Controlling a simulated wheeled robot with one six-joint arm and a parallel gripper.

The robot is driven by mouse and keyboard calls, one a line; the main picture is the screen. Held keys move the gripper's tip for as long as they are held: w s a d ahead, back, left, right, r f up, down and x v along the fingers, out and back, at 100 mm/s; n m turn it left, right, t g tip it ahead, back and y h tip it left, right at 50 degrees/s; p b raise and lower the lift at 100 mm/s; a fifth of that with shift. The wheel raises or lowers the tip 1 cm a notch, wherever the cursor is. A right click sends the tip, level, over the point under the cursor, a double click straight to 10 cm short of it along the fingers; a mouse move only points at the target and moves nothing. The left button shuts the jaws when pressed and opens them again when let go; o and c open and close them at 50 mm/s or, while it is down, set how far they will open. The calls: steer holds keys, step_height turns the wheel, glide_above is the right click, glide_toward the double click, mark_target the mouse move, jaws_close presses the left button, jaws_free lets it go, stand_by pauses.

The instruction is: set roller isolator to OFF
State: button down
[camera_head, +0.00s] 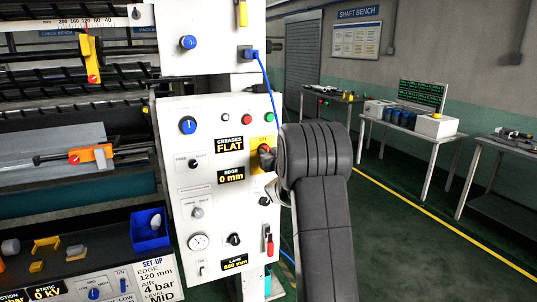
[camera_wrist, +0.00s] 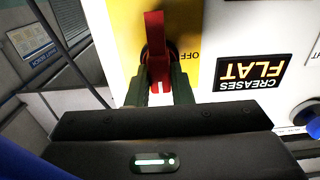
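The isolator has a red handle (camera_wrist: 154,32) on a yellow plate (camera_wrist: 193,20), on the white control panel. In the wrist view the handle runs up and down the picture, and the word OFF sits on the plate to its right, apart from it. My gripper (camera_wrist: 160,76) has a finger on each side of the handle's near part and looks shut on it. In the head view the yellow plate (camera_head: 257,162) shows on the panel's right side, partly hidden by my wrist, and my fingertips are hard to make out.
The white panel (camera_head: 216,262) carries several knobs, lamps and a gauge (camera_head: 198,242). The CREASES FLAT display (camera_wrist: 250,72) is close beside the isolator. A blue cable (camera_head: 268,85) runs down near my wrist. Benches (camera_head: 420,127) stand at the back right, with open floor before them.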

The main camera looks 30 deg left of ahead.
steer(key=shift+f+b, duration=0.1)
steer(key=shift+b, duration=0.35)
steer(key=n+b, duration=0.8)
steer(key=n, duration=0.1)
steer(key=n+b, duration=0.7)
steer(key=n, duration=0.1)
steer(key=shift+s+a+f+n+b, duration=0.1)
steer(key=shift+f+n+b, duration=0.1)
steer(key=shift+n+b, duration=0.2)
steer(key=shift+n, duration=0.3)
steer(key=c, duration=1.3)
jaws_free()
steer(key=shift+s, duration=0.1)
